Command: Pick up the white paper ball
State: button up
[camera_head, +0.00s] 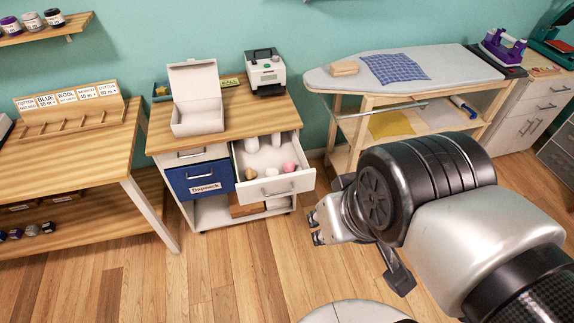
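The open drawer (307,178) of the small cabinet holds several small things. A pink round thing (290,167) lies at the front right, and whitish upright shapes (253,144) stand at the back. My gripper (315,228) is outside the drawer, below and right of its front corner, touching nothing visible. Its fingers are small and partly hidden, so its opening is unclear.
A blue labelled drawer (203,179) is beside the open one. An open white box (198,117) and a label printer (265,73) stand on the cabinet top. An ironing board (445,70) is at right, a wooden table (70,150) at left.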

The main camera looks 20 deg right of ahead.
aim_at(270, 172)
jog(key=i+l, duration=0.2)
jog(key=i, duration=0.2)
jog(key=i+l, duration=0.2)
jog(key=i, duration=0.25)
jog(key=i+l, duration=0.2)
jog(key=i, duration=0.2)
jog(key=u, duration=0.05)
